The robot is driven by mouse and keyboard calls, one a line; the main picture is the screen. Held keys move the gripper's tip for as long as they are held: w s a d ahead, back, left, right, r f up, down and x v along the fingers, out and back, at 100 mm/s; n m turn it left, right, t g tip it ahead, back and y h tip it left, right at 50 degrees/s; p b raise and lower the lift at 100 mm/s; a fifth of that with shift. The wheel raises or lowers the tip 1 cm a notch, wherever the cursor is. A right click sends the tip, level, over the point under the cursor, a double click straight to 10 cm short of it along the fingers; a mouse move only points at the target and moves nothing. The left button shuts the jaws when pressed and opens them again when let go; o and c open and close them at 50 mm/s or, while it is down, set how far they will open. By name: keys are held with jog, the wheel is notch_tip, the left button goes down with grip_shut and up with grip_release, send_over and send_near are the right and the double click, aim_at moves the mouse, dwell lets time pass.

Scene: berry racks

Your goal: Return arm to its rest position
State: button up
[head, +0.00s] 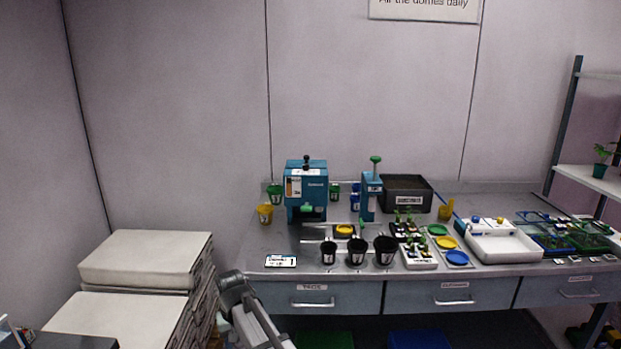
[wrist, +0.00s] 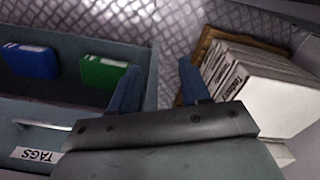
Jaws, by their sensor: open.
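My gripper (wrist: 158,85) shows in the wrist view with its two blue fingers spread apart and nothing between them. It points down toward the diamond-plate floor, between the bench front on the left and stacked white boxes on the right. In the head view, part of my grey arm (head: 252,312) is at the bottom, left of the bench and beside the stacks. The fingers cannot be made out in that view.
The bench (head: 262,235) carries black cups, a blue press (head: 306,190), a substrate bin (head: 406,194) and a white tray (head: 500,241). White box stacks (head: 146,258) stand at left.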

jog(key=s+d+f+m, duration=0.25)
jog(key=d+f, duration=0.35)
jog(key=d, duration=0.7)
jog(key=s+d+f+m, duration=0.1)
jog(key=s+d+f, duration=0.35)
jog(key=d, duration=0.75)
jog(key=s+d+f+m, duration=0.1)
jog(key=s+d+f, duration=0.2)
jog(key=d+f, duration=0.7)
jog(key=s+d+f+g, duration=0.1)
jog(key=s+f+g, duration=0.1)
jog(key=s+f, duration=0.3)
jog(key=s+f+g, duration=0.2)
jog(key=s+f, duration=0.4)
jog(key=s, duration=0.8)
jog(key=s+d+f+g, duration=0.1)
jog(key=s+f+g, duration=0.1)
jog(key=s+f, duration=0.4)
jog(key=s, duration=0.4)
jog(key=shift+s+d+g, duration=0.15)
jog(key=shift+d+g, duration=0.15)
jog(key=shift+g, duration=0.1)
